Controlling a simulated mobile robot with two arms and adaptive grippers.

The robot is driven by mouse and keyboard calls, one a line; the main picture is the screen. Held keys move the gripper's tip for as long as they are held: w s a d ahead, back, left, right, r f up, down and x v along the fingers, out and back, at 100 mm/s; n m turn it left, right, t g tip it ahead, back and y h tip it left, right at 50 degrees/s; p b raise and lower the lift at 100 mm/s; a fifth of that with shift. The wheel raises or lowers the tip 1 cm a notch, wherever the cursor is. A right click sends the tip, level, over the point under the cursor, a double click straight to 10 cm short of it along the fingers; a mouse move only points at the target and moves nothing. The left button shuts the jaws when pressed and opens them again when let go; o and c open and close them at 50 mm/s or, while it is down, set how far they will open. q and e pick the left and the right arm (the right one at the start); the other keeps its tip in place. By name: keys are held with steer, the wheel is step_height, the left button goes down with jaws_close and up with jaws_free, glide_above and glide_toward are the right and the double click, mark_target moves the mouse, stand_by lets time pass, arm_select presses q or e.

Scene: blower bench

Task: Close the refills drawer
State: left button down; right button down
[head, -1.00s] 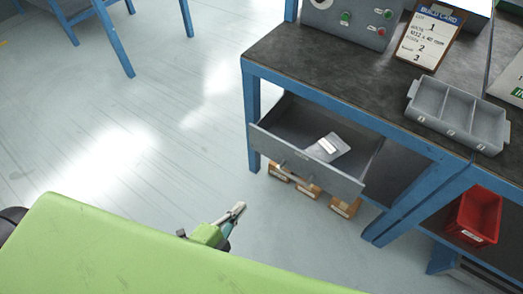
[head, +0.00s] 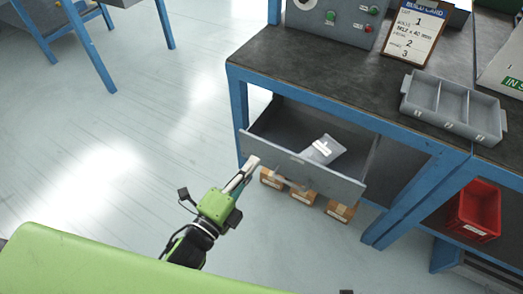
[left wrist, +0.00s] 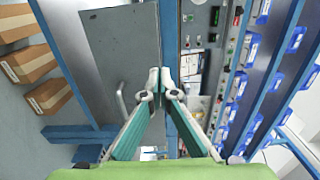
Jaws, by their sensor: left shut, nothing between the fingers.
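The grey refills drawer (head: 312,174) hangs open under the blue-framed bench, with a pale labelled packet (head: 323,149) inside. A grey panel with a bar handle, seemingly the drawer front (left wrist: 120,50), fills the left middle of the left wrist view. My left gripper (head: 250,165) is shut and empty, its fingertips close to the left end of the drawer front in the head view. The shut fingertips also show in the left wrist view (left wrist: 161,80). I cannot tell whether they touch the front. My right gripper is not in view.
Cardboard boxes (head: 303,194) sit low beneath the drawer. The bench top (head: 300,55) carries a control box, a clipboard (head: 415,32) and a grey divided tray (head: 452,106). A red bin (head: 478,208) stands on the lower right shelf.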

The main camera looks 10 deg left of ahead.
mark_target(267, 144)
arm_select(q)
steer(key=x, duration=0.4)
steer(key=shift+w+d, duration=0.2)
steer(key=shift+w, duration=0.45)
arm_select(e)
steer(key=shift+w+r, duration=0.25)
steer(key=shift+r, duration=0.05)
